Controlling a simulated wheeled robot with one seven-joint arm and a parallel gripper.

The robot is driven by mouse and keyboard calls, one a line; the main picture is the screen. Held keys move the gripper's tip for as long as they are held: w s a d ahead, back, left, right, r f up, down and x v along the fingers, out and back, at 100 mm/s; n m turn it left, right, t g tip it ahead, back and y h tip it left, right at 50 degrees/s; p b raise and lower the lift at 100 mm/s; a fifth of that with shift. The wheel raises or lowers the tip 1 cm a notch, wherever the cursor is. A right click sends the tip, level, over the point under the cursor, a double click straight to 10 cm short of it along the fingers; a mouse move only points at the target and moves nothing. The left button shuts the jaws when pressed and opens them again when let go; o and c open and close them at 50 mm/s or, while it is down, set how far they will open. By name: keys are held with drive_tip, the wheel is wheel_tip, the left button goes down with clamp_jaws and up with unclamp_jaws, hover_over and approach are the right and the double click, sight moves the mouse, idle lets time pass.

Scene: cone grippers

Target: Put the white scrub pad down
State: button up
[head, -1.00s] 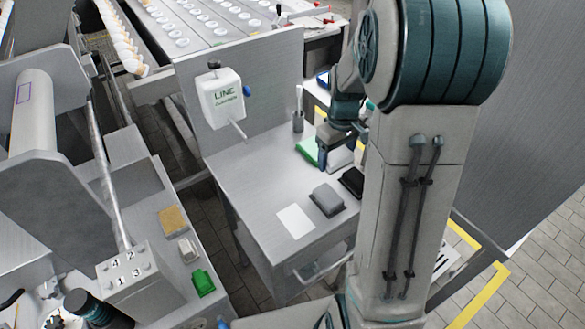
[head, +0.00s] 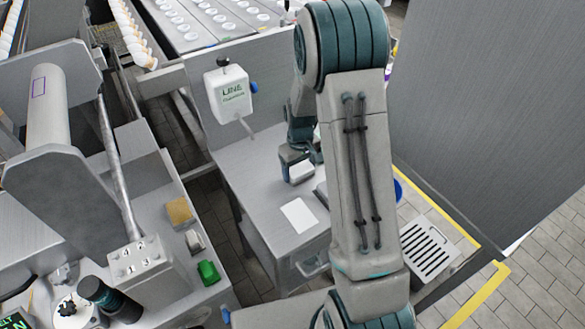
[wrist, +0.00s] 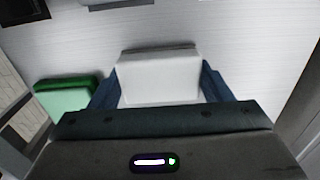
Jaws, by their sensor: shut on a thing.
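The white scrub pad (wrist: 158,82) sits between the two blue fingers of my gripper (wrist: 160,90) in the wrist view. My gripper is shut on its sides. In the head view the white pad (head: 301,172) shows at the fingers of my gripper (head: 297,160), over the grey metal table (head: 258,178), behind a white sheet (head: 299,215). I cannot tell whether the pad touches the table. My arm hides the table's right part.
A green pad (wrist: 66,98) lies left of my gripper in the wrist view. A dark pad (head: 321,190) shows partly beside my arm. A white dispenser (head: 229,95) hangs at the table's back. Tan (head: 179,210) and green (head: 208,272) pads lie on the left machine.

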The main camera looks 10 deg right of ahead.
drive_tip(key=shift+f, duration=0.2)
drive_tip(key=o, duration=0.9)
drive_tip(key=shift+o, duration=0.2)
